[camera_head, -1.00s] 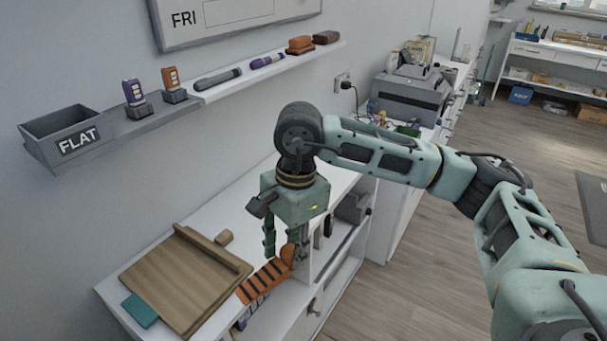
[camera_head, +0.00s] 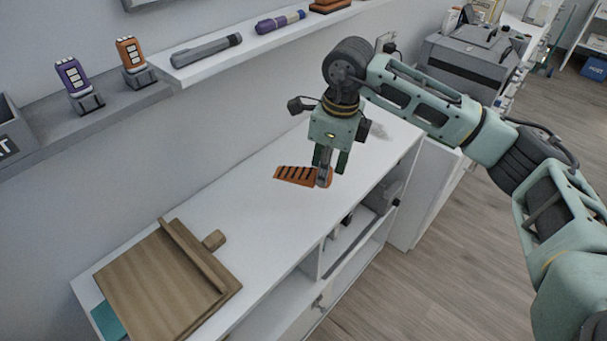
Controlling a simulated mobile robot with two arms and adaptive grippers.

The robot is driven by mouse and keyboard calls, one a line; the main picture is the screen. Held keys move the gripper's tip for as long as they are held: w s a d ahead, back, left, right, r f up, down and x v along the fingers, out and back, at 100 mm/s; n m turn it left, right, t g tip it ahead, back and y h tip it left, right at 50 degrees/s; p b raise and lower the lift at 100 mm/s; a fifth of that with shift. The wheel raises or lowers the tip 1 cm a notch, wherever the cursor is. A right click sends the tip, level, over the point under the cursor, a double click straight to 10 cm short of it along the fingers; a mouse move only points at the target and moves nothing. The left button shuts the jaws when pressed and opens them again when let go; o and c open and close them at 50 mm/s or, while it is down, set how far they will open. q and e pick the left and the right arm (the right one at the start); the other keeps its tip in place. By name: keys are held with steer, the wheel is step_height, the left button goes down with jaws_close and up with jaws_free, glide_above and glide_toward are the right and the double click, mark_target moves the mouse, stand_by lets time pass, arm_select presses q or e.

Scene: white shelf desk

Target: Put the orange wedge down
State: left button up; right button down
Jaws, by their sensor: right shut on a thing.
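The orange wedge (camera_head: 294,175) has dark stripes across its top. It is at my right gripper (camera_head: 328,172), over the back part of the white desk top (camera_head: 255,225). My right gripper points down and is shut on the wedge's right, thicker end; the striped thin end points left. I cannot tell whether the wedge's underside touches the desk top. The fingers partly hide its right end. My left gripper is not in view.
A wooden board (camera_head: 160,285) with a raised bar lies at the desk's near left, over a teal item (camera_head: 108,322). The desk top between board and wedge is clear.

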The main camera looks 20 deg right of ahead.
steer(key=w+a+f, duration=0.2)
steer(key=w, duration=0.1)
steer(key=w+a+f, duration=0.1)
steer(key=w, duration=0.1)
steer(key=shift+a+f+p, duration=0.15)
steer(key=shift+f+p, duration=0.2)
steer(key=shift+p, duration=0.05)
steer(key=shift+f, duration=0.25)
step_height(320, 180, down, 3)
steer(key=shift+f+p, duration=0.15)
steer(key=shift+p, duration=0.35)
steer(key=shift+w+f, duration=0.1)
steer(key=shift+f, duration=0.15)
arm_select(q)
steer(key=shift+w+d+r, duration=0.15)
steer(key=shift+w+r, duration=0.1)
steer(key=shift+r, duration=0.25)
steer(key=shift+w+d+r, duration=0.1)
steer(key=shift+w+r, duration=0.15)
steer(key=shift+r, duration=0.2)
arm_select(e)
steer(key=c, duration=1.3)
jaws_free()
